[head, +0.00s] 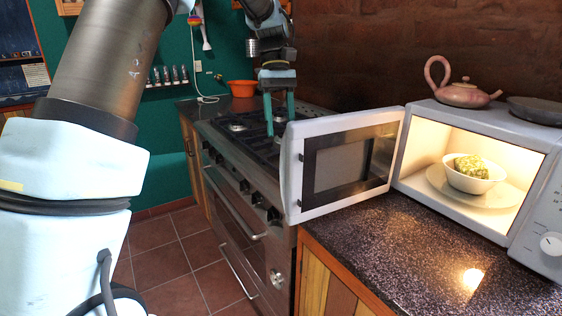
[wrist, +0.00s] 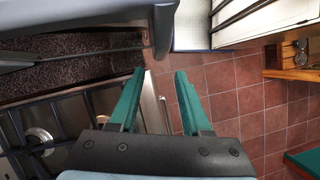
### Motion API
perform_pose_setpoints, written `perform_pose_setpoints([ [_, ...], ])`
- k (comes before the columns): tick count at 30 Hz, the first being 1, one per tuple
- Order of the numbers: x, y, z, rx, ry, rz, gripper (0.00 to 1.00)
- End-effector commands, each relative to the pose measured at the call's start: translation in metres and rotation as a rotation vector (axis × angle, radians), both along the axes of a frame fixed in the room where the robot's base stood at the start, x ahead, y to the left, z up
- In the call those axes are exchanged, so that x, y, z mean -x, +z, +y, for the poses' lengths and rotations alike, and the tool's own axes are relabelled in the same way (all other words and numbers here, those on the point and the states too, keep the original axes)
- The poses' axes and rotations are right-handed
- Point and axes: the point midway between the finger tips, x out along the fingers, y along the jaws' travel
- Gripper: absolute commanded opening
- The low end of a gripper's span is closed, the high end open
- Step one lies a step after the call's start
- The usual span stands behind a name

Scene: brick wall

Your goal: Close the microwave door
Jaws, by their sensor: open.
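The white microwave (head: 480,165) stands on the dark counter with its lit inside showing. Its door (head: 298,165) is open, swung out to the left toward the stove, with a dark window. A white bowl with green food (head: 468,173) sits on the turntable inside. My gripper (head: 279,115) is open and empty, pointing down above the stove, to the left of and behind the door's free edge. In the wrist view my gripper's green fingers (wrist: 156,72) are spread apart with nothing between them. A grey edge at the top left there is probably the door.
The stove (head: 240,150) with black grates lies beneath my gripper. The speckled counter (head: 400,235) is clear in front of the microwave. A pink teapot (head: 463,93) and a dark dish (head: 537,109) sit on top of it.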

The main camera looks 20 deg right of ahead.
Motion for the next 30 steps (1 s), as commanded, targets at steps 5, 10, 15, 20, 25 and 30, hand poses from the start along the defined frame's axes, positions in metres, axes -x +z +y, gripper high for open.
perform_pose_setpoints([
  [5, 0.014, -0.028, 0.003, -0.002, -0.001, 0.004, 0.48],
  [10, 0.025, -0.057, 0.005, -0.002, 0.001, 0.003, 0.48],
  [15, 0.033, -0.077, 0.006, 0.0, 0.0, 0.001, 0.48],
  [20, 0.036, -0.086, 0.007, 0.0, 0.0, 0.0, 0.48],
  [25, 0.036, -0.087, 0.007, 0.0, 0.0, -0.001, 0.48],
  [30, 0.036, -0.087, 0.007, 0.0, 0.0, -0.001, 0.4],
])
